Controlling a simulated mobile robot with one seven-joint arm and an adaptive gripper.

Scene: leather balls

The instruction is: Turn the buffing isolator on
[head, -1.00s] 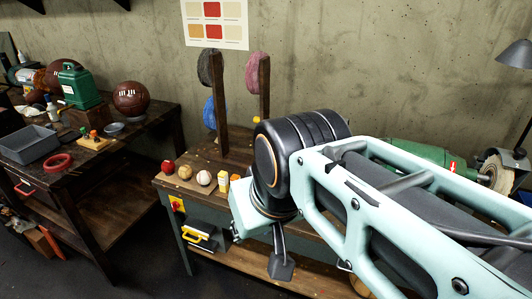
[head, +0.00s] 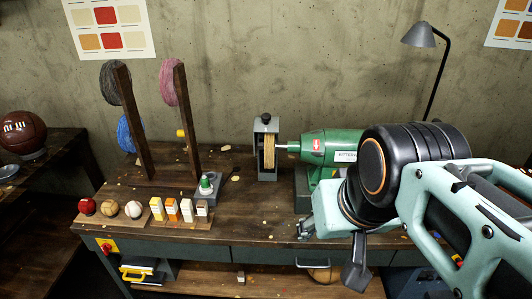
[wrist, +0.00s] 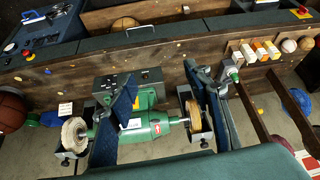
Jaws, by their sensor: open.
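A yellow switch plate with a red knob (head: 106,246), which looks like the isolator, is on the bench's front face at the far left. It also shows at the top right of the wrist view (wrist: 301,12). I cannot tell its setting. The green buffing machine (head: 325,147) stands on the bench to the right, with a white label and a wheel at its left end. My gripper (wrist: 160,112) is open and empty, with dark fingers spread above the machine in the wrist view. It is well to the right of the switch plate.
Balls (head: 110,208) and small boxes (head: 172,209) line the bench's front left. A grey block with a green top (head: 206,187) stands behind them. Wooden posts (head: 133,120) hold coloured coils. A lamp (head: 419,36) stands at the back. The floor left of the bench is clear.

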